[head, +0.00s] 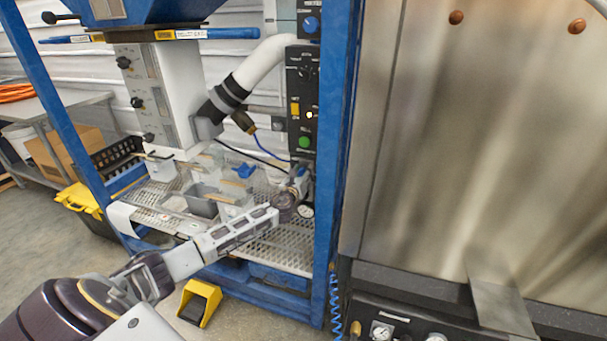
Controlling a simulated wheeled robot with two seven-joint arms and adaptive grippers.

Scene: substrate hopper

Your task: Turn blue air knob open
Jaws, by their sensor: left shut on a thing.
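My left arm reaches in from the lower left across the perforated shelf. My left gripper (299,184) is at the foot of the black control panel, just above a small round gauge (306,210). It is shut on the blue air knob, which it mostly hides, so I cannot tell how far the knob is turned. My right gripper is not in view.
The blue frame post (335,130) stands close to the right of my gripper. The black panel (303,100) has a green button, a yellow switch and a blue meter knob (311,25). Grey bins (199,200) and a blue piece (244,170) sit on the shelf.

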